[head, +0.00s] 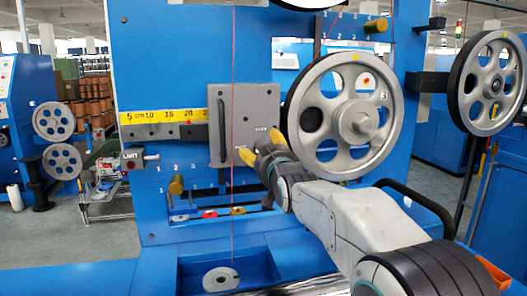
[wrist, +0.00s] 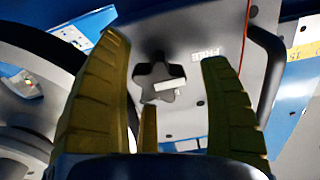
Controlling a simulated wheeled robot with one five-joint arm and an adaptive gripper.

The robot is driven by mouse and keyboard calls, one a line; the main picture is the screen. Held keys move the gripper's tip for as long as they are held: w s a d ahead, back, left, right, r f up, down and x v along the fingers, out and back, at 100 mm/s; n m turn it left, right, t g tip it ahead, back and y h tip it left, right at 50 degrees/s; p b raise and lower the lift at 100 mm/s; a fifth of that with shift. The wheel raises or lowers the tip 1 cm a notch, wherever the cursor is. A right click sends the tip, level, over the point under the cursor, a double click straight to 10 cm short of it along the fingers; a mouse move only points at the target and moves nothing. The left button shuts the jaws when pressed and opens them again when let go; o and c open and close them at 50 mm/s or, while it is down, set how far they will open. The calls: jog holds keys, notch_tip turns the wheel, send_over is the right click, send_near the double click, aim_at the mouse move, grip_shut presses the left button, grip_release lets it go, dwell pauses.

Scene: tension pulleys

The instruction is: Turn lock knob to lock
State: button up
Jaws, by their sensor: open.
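The lock knob (wrist: 158,78) is a dark, star-shaped knob with a white bar mark, on a grey plate (wrist: 200,110). The word FREE is printed beside it in the wrist view. In the head view the grey plate (head: 229,108) has a vertical handle and sits in front of the yellow scale; my gripper hides the knob there. My gripper (head: 257,155) has yellow fingers and is at the plate's lower right. In the wrist view my gripper (wrist: 172,85) is open, with the knob seen between its fingers; contact cannot be told.
A large grey pulley wheel (head: 345,110) marked 3 stands right beside my gripper. A yellow scale (head: 165,124) runs left of the plate. A red cord (head: 234,200) hangs vertically in front of the plate. A grey slotted weight (head: 221,279) lies on the blue base below.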

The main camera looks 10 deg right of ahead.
jog(key=shift+w, duration=0.35)
jog(key=shift+c, duration=0.3)
jog(key=shift+f, duration=0.15)
jog(key=c, duration=1.2)
jog(key=shift+o, duration=0.2)
